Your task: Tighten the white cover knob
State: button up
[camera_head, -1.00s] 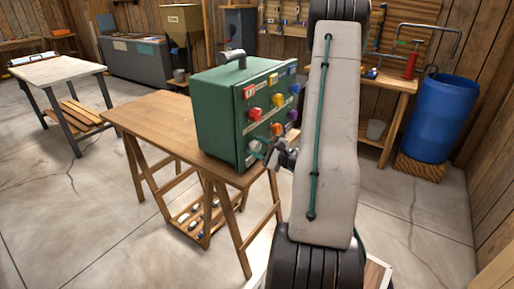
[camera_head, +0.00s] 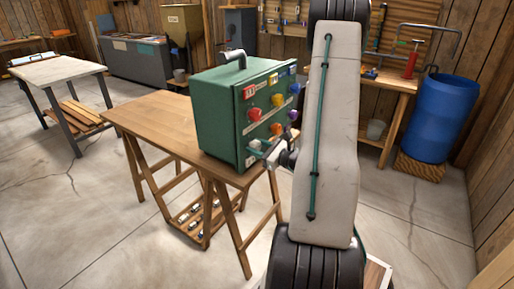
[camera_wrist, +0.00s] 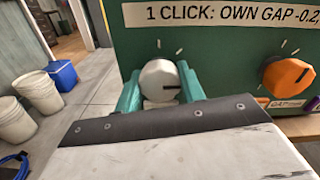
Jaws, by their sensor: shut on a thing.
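The white knob (camera_wrist: 159,80) is round, on the lower left of the green box's front panel. A dark mark on it points to the right in the wrist view. My gripper (camera_wrist: 160,87) has one teal finger on each side of the knob and is shut on it. In the head view, my gripper (camera_head: 266,151) is at the lower front of the green box (camera_head: 222,112) and mostly hides the knob. Small white tick marks show on the panel above the knob.
The box stands on a wooden trestle table (camera_head: 150,118). A label reading "1 CLICK: OWN GAP -0.2" (camera_wrist: 230,14) is above.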

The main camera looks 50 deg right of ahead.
dwell(0.3)
jog(key=o, duration=1)
jog(key=s, duration=0.7)
jog(key=shift+s+d, duration=0.3)
jog(key=shift+s, duration=0.1)
